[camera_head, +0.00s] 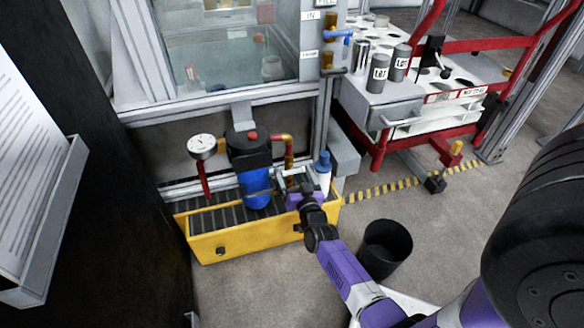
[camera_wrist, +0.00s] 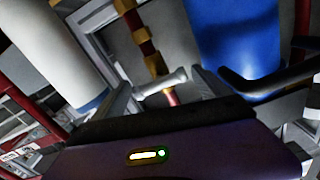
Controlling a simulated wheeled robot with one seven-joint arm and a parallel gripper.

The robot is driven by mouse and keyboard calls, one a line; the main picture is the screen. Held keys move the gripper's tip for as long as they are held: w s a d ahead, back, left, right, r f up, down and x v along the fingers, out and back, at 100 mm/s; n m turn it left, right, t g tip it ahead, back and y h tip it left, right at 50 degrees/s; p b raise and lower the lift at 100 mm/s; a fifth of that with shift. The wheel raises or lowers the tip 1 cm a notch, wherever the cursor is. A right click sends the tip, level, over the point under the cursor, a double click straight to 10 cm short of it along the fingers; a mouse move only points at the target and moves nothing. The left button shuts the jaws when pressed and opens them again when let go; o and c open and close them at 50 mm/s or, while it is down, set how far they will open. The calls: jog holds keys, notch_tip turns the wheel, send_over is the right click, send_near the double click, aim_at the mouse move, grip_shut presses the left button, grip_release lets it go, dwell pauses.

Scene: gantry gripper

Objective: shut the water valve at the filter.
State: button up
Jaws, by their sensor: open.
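The filter has a black head (camera_head: 249,150) and a blue bowl (camera_head: 256,188). The blue bowl (camera_wrist: 235,40) fills the upper right of the wrist view. A brass and red pipe (camera_head: 287,148) comes off the filter's right side and shows as a brass pipe (camera_wrist: 146,42) in the wrist view. At its lower end is a short pale grey bar (camera_wrist: 162,82), which looks like the valve handle, with a red part below. My gripper (camera_head: 298,176) is open at the pipe, its fingers either side of the bar. I cannot tell whether they touch it.
A white bottle with a blue cap (camera_head: 323,168) stands close right of my gripper. The yellow tray (camera_head: 236,241) lies under the filter. A gauge (camera_head: 201,147) on a red pipe is left. A black bin (camera_head: 388,240) stands on the floor, with a red cart (camera_head: 447,48) behind.

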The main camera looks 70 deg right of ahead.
jog(key=p+v, duration=0.2)
jog(key=v, duration=0.3)
jog(key=shift+s+a, duration=0.25)
jog(key=shift+a, duration=0.05)
